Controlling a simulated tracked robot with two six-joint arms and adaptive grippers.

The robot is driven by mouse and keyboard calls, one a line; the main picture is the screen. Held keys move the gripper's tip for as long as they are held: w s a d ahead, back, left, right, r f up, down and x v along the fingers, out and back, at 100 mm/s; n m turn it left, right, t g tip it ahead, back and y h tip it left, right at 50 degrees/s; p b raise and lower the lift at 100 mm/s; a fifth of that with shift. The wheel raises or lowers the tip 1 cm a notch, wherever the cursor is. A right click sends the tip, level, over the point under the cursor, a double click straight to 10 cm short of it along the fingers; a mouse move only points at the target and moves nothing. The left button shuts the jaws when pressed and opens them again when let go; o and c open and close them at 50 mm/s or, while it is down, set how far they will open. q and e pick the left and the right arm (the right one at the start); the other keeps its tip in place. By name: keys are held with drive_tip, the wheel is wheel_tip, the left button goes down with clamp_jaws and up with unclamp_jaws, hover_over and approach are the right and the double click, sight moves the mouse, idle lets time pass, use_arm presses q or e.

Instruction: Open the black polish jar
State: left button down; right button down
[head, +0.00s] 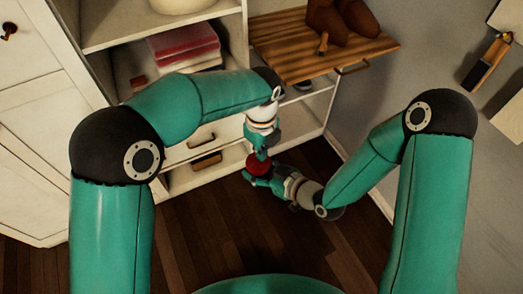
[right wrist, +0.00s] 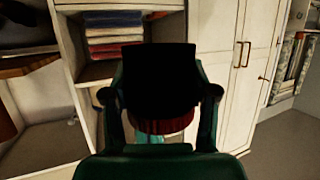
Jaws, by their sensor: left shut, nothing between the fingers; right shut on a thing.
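The polish jar (head: 257,167) is held upright below the middle of the head view, its round red top showing. In the right wrist view, which looks upside down, the jar has a black body (right wrist: 155,80) and a red band (right wrist: 165,126). My right gripper (head: 260,178) is shut on the jar, with one finger on each side of the black body. My left gripper (head: 262,154) is shut and empty, its tips just above the red top. I cannot tell whether they touch it. The jar's underside is hidden.
A white shelf unit (head: 320,110) with folded red towels (head: 183,42) stands behind the grippers. Brown boots (head: 340,22) rest on a wooden board (head: 300,60). A white wardrobe (head: 45,130) is at the left. The dark wooden floor (head: 225,235) is bare.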

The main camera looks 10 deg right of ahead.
use_arm(q)
drive_tip(key=shift+a+f, duration=0.25)
drive_tip(key=shift+f, duration=0.1)
drive_tip(key=c, duration=1.3)
unclamp_jaws()
drive_tip(key=shift+r, duration=0.2)
